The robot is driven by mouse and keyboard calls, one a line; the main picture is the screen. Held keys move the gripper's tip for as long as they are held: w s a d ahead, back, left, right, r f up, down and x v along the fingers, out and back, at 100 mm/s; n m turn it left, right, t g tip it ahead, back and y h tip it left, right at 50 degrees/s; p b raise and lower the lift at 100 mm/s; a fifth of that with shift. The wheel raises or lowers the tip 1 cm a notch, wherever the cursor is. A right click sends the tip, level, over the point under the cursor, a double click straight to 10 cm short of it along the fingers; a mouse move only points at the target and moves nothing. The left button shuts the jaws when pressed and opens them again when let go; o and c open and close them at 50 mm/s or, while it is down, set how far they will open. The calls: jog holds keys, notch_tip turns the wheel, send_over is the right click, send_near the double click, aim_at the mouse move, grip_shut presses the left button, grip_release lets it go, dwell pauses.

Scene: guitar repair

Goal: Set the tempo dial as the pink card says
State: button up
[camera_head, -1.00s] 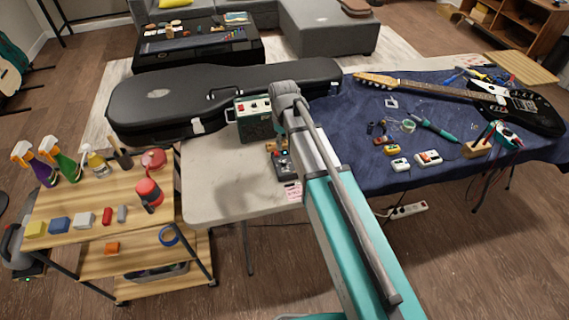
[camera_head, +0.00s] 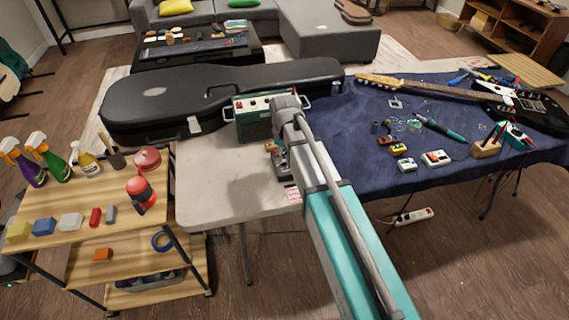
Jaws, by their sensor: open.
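A pink card (camera_head: 292,194) lies near the front edge of the pale table top, partly behind my arm. Its writing is too small to read. A small dark device (camera_head: 280,163) sits behind the card, also partly covered by my arm; I cannot make out a dial or its setting. A green box (camera_head: 250,122) with a pale top panel and small red controls stands farther back. My arm's grey joint hangs in front of its right part. My gripper is hidden behind the arm, so its fingers do not show.
A black guitar case (camera_head: 160,97) lies along the table's back. A blue cloth (camera_head: 350,150) with small pedals, tools and a black guitar (camera_head: 525,108) covers the right side. A wooden cart (camera_head: 70,240) with bottles stands left. The table's front left is clear.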

aim_at(284, 162)
jog(key=shift+f+b, duration=1)
jog(key=shift+f, duration=0.3)
grip_shut()
